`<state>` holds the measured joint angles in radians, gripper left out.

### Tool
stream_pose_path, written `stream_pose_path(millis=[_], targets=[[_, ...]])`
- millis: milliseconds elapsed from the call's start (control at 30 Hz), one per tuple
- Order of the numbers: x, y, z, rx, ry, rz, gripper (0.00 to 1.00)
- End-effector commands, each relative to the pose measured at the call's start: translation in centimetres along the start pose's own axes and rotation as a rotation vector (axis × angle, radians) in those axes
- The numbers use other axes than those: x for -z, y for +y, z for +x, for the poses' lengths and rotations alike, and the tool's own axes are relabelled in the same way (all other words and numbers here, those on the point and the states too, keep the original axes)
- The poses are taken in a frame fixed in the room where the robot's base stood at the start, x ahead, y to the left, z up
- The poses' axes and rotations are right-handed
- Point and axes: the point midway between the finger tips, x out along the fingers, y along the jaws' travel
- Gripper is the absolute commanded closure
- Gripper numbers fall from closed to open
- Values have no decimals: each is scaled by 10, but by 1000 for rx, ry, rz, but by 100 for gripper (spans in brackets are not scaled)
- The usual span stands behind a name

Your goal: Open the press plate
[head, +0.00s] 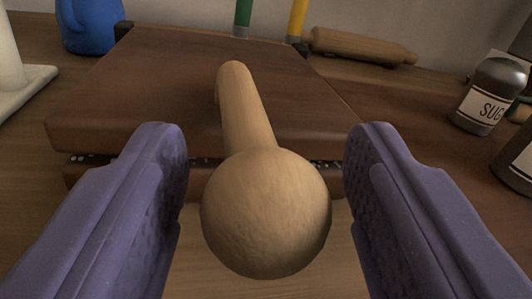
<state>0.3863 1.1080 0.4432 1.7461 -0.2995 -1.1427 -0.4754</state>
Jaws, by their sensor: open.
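The press plate (165,85) is a dark brown wooden slab lying flat over a similar lower slab (78,177), with a thin dark speckled gap between them. A light wooden handle (265,205) with a round ball end sticks out from the plate's front toward me. My gripper (266,165) has two purple fingers, wide open. One finger is on each side of the ball, with a gap on both sides, so it holds nothing. The fingers' tips reach near the plate's front edge.
A wooden rolling pin (360,46) lies behind the press at right. A jar labelled SUG (487,100) and another dark jar stand at right. A blue vessel (90,25) and a pale stand (22,85) are at left. Green (243,14) and yellow (297,18) sticks rise behind the press.

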Motion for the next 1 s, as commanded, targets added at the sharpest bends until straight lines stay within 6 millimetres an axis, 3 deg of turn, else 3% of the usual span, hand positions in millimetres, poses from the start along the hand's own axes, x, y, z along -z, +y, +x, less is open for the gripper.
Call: stream_pose_path(millis=[67, 300, 667, 867, 1000], targets=[[0, 0, 0, 0, 0, 0, 46], [0, 0, 0, 0, 0, 0, 100], [12, 1, 1, 8, -29, -7, 100], [43, 6, 6, 26, -124, -27, 100], [74, 9, 11, 46, -228, -51, 100]])
